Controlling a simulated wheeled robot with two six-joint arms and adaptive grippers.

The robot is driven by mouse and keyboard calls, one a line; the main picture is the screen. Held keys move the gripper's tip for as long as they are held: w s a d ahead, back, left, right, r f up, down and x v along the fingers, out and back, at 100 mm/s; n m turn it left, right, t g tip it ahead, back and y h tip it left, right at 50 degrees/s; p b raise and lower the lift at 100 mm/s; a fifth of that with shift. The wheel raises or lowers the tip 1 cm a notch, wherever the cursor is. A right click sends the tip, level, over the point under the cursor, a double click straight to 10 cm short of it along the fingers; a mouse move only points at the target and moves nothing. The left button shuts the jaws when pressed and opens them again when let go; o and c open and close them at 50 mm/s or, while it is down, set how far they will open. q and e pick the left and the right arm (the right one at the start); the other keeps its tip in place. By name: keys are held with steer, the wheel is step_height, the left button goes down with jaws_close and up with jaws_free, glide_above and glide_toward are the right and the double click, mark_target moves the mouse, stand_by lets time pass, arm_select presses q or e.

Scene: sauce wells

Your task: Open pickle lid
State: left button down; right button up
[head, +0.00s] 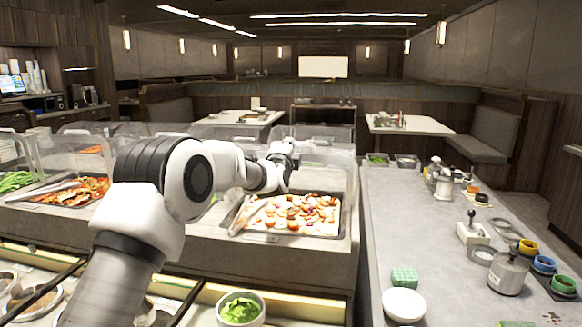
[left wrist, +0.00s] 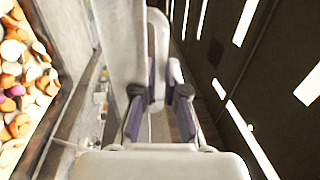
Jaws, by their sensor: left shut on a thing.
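My left arm reaches across the counter from the left. Its gripper (head: 284,156) is above the back edge of a tray of mixed orange and white pieces (head: 295,217), by a clear cover (head: 325,165). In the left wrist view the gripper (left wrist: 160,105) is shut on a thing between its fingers. That thing is mostly hidden, and I cannot tell for sure that it is the cover's edge. A pale panel (left wrist: 118,40) rises beside the fingers. The tray's pieces (left wrist: 22,75) show at the left there. My right gripper is out of view.
Clear covers (head: 70,160) line the counter at left, by a tray of red food (head: 72,192). A bowl of greens (head: 240,309) stands at the front. The grey counter at right holds a white bowl (head: 403,304), a green sponge (head: 404,277) and a metal pump bottle (head: 507,274).

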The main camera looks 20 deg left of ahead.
arm_select(q)
steer(key=shift+s+d+f+t+y+b, duration=0.2)
steer(key=shift+s+f+t+b, duration=0.2)
steer(key=shift+s+b, duration=0.6)
steer(key=shift+s+d+f+t+y+b, duration=0.1)
steer(key=shift+s+d+f+t+b, duration=0.3)
steer(key=shift+b, duration=1.05)
steer(key=shift+s+f+t+y+b, duration=0.1)
steer(key=shift+s+f+t+b, duration=0.3)
steer(key=shift+s+b, duration=0.65)
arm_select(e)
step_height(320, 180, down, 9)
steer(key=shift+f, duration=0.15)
arm_select(q)
steer(key=shift+w+r, duration=0.2)
steer(key=shift+w, duration=0.05)
steer(key=c, duration=1.5)
jaws_free()
steer(key=shift+s, duration=0.1)
steer(key=v, duration=1.2)
steer(key=shift+a+f, duration=0.1)
